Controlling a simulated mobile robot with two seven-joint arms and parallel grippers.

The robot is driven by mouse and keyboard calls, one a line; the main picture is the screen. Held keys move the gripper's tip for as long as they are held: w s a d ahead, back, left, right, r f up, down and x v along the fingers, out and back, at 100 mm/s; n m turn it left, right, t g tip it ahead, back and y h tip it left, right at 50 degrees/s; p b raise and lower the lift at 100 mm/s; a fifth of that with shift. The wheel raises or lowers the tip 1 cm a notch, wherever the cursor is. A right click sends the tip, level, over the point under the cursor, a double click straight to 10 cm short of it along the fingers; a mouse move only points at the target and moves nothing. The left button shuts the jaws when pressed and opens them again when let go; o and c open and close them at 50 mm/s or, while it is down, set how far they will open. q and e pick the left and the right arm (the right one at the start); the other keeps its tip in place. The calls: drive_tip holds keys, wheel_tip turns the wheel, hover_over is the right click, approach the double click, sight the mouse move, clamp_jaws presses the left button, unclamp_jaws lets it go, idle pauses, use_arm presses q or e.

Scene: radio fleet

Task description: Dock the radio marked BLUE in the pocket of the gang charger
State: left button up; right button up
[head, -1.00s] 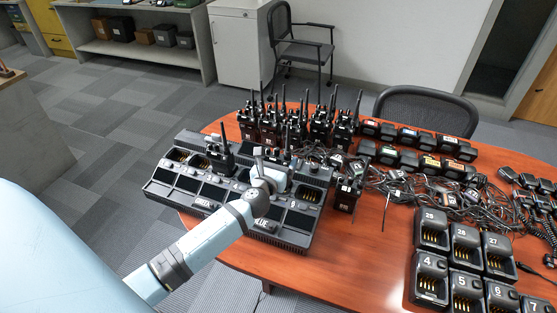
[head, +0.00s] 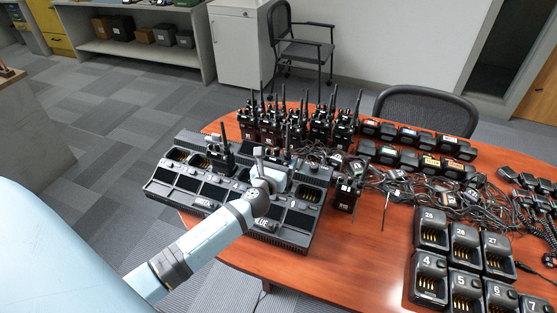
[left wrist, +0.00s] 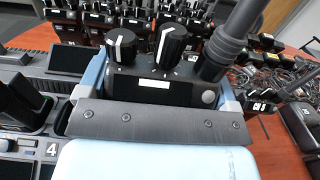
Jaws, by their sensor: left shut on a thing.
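My left gripper (head: 271,174) is over the middle of the gang charger (head: 170,205) in the head view. It is shut on a black two-way radio (left wrist: 160,88), whose two knobs and thick antenna stand up between the fingers in the left wrist view. The pale strip on its top is too small to read. In the head view this radio is mostly hidden by my gripper, so I cannot tell whether it is seated in a pocket. The charger's front carries a label partly covered by my arm, reading "LUE" (head: 264,222), and another label. An open pocket (head: 309,194) shows contacts. My right gripper is out of view.
Another radio (head: 220,158) stands in the charger left of my gripper. A lone radio (head: 345,195) stands on the table (head: 335,250) right of the charger. Several radios (head: 320,127) stand behind. Tangled cables (head: 400,182) and numbered single chargers (head: 431,276) fill the right.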

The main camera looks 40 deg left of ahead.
use_arm(q)
drive_tip(key=shift+r, duration=0.1)
drive_tip(key=shift+f+b, duration=1.85)
drive_tip(key=shift+f, duration=0.45)
drive_tip(key=o, duration=1)
drive_tip(key=shift+f, duration=0.1)
drive_tip(key=shift+s+d+f, duration=0.1)
drive_tip(key=shift+s+d, duration=0.05)
drive_tip(key=shift+s, duration=0.5)
drive_tip(key=b+v, duration=0.1)
drive_tip(key=v, duration=1)
drive_tip(key=shift+s+d, duration=0.15)
drive_tip(key=shift+s, duration=0.15)
drive_tip(key=shift+s+d+r, duration=0.1)
drive_tip(key=shift+s+r, duration=0.1)
drive_tip(key=shift+s, duration=0.25)
